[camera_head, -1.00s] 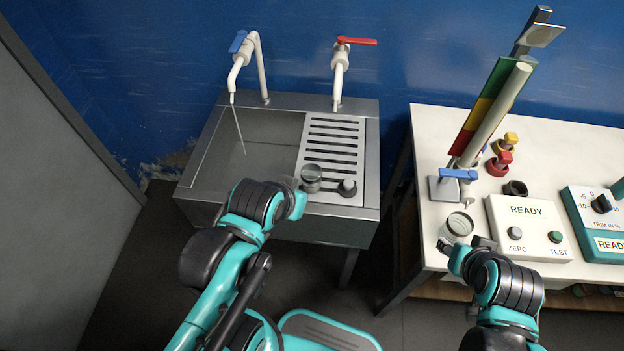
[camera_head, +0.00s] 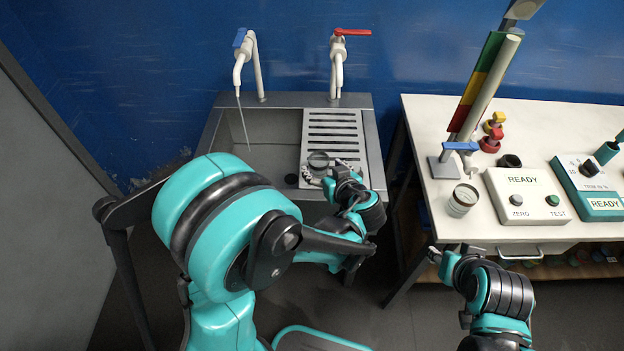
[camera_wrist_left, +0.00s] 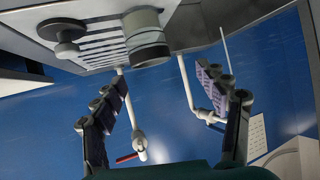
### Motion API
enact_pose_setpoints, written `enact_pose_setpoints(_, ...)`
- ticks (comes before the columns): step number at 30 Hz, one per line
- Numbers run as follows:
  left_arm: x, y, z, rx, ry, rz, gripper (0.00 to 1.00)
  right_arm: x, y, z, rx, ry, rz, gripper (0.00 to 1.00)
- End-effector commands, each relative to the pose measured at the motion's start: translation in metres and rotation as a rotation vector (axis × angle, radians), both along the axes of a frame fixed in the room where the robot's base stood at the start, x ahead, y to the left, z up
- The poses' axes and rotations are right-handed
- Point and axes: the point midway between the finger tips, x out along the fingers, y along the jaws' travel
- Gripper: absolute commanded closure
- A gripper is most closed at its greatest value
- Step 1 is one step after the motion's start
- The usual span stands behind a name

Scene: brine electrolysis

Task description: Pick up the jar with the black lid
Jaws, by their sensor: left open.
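A small grey cylindrical jar (camera_head: 318,160) stands on the slotted drainboard of the sink. It also shows in the left wrist view (camera_wrist_left: 147,40), with a dark band; I cannot tell its lid colour clearly. Beside it in that view is a small dark knob-shaped piece (camera_wrist_left: 66,40). My left gripper (camera_head: 326,172) is at the drainboard, just in front of the jar. Its two fingers (camera_wrist_left: 163,76) are spread and empty, with the jar beyond the tips. My right gripper (camera_head: 436,256) is low by the table's front edge; its fingers are too small to read.
A glass jar (camera_head: 463,200) stands on the white table (camera_head: 430,115), near a stand, a READY box (camera_head: 525,195) and a second instrument. Blue-handled (camera_head: 239,40) and red-handled (camera_head: 350,32) taps rise behind the sink (camera_head: 285,101). A thin stream falls from the left tap.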

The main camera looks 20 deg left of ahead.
Motion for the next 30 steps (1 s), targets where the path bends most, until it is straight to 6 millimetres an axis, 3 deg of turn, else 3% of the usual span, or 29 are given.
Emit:
enact_pose_setpoints(6,0.012,-0.013,-0.010,0.006,-0.107,0.030,0.27,0.000,0.000,-0.004,0.000,0.000,0.000,0.60)
enact_pose_setpoints(17,0.037,0.006,-0.026,0.005,-0.112,0.034,0.27,0.000,0.000,-0.017,0.000,0.000,0.000,0.60)
enact_pose_setpoints(24,0.063,0.025,-0.043,0.006,-0.111,0.034,0.27,0.000,0.000,-0.032,0.000,0.000,0.000,0.60)
enact_pose_setpoints(30,0.067,0.027,-0.042,0.005,-0.110,0.030,0.27,0.000,0.000,-0.031,0.000,0.000,0.000,0.60)
